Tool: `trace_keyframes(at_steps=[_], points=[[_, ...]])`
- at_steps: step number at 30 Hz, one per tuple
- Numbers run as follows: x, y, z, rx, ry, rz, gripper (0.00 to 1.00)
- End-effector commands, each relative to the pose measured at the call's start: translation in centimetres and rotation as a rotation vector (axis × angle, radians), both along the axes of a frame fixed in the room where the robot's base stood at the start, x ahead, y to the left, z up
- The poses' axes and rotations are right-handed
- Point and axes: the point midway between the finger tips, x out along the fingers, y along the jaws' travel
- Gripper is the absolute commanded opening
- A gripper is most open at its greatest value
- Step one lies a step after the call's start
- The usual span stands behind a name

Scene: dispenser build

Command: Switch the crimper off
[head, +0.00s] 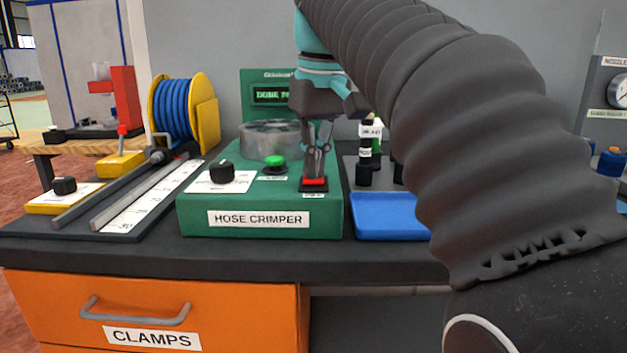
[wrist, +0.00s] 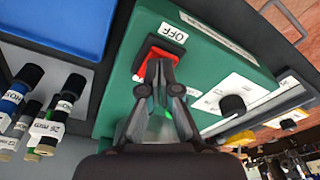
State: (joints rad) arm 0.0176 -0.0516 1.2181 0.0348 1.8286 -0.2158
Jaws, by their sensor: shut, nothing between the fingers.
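The green hose crimper (head: 260,219) stands on the dark bench top, with a black knob (head: 222,172), a green button (head: 274,163) and a red switch (head: 314,184) on its top. Its display (head: 272,95) is lit in green and partly hidden by my gripper. My gripper (head: 316,174) is shut and empty, pointing down with its tips at the red switch. In the wrist view the red switch (wrist: 161,55) sits in a dark frame beside an OFF label (wrist: 174,33), and the fingertips overlap its near edge. I cannot tell whether they touch it.
A blue tray (head: 385,216) lies right of the crimper, with black-capped fittings (head: 364,172) behind it. A blue hose reel (head: 172,110) and a measuring rail (head: 140,200) are on the left. An orange CLAMPS drawer (head: 230,325) is below.

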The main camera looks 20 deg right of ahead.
Motion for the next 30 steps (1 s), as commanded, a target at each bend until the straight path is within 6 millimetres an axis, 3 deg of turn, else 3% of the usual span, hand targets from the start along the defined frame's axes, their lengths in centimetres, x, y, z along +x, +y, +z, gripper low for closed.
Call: trace_keyframes(at_steps=[11,30], points=[[0.0,0.0,-0.2,0.000,0.000,0.000,0.00],[0.0,0.0,3.9,0.000,-0.001,0.000,0.00]])
